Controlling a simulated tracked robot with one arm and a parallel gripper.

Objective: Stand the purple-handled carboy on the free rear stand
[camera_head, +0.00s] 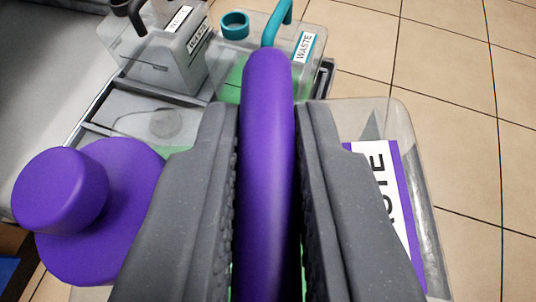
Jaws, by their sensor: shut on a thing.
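My gripper (268,195) is shut on the purple handle (266,120) of the purple-handled carboy, one ridged finger on each side. The carboy's clear body (408,150) shows to the right, with a purple-edged label ending in "STE". Its purple cap (60,190) is at the lower left. Green shows inside it by the fingers. Most of the body is hidden behind my gripper, and its base is out of sight. Beyond it is a grey tray-like stand (125,105) with a raised rim, its near part seen through or behind the carboy. I cannot tell whether the carboy touches it.
A teal-handled carboy (310,30) labelled WASTE, with green in it, stands beyond at top centre. A greyish carboy with a dark handle (190,45) stands at the top left. A light grey surface (40,70) lies at the left. Tiled floor (460,90) is open on the right.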

